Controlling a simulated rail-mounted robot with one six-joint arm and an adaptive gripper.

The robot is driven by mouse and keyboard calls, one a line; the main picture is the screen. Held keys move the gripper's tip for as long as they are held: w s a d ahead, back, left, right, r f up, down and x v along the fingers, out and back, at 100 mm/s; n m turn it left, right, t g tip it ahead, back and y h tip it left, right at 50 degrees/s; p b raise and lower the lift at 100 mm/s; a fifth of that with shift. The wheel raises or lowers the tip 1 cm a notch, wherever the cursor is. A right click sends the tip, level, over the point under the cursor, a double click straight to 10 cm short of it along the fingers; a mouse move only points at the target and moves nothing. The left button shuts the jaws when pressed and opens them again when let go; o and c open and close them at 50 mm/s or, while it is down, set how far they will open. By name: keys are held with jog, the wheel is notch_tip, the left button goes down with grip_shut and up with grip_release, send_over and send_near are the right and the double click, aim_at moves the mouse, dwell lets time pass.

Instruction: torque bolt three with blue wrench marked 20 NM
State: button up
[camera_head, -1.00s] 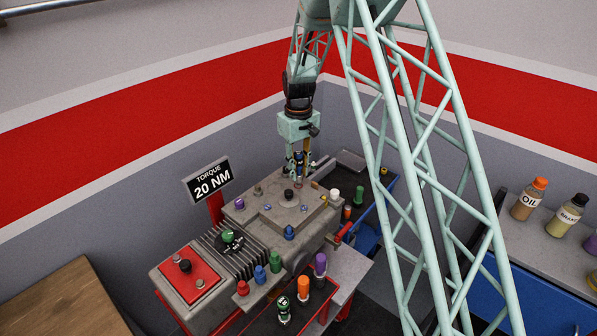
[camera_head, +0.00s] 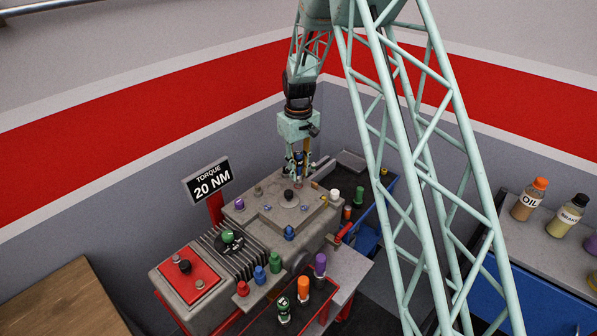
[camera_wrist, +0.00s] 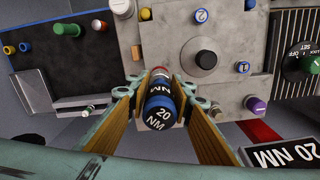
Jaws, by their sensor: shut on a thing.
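The blue wrench (camera_wrist: 158,108) stands upright between the fingers of my gripper (camera_wrist: 162,112), its 20 NM mark readable in the wrist view. My gripper is shut on it at the far edge of the grey block. In the head view my gripper (camera_head: 298,172) hangs over the block's far side, with the blue wrench (camera_head: 298,157) small between the fingers. The wrench's lower end and any bolt under it are hidden.
The grey block (camera_head: 262,216) carries a central black-topped knob (camera_head: 289,195), a purple knob (camera_head: 239,203) and a white one (camera_head: 335,195). A TORQUE 20 NM sign (camera_head: 208,182) stands at its left. Several coloured tools stand along the front. A dark tray (camera_wrist: 60,70) lies beside the block.

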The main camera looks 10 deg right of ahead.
jog(key=shift+f+b, duration=0.7)
jog(key=shift+f, duration=0.6)
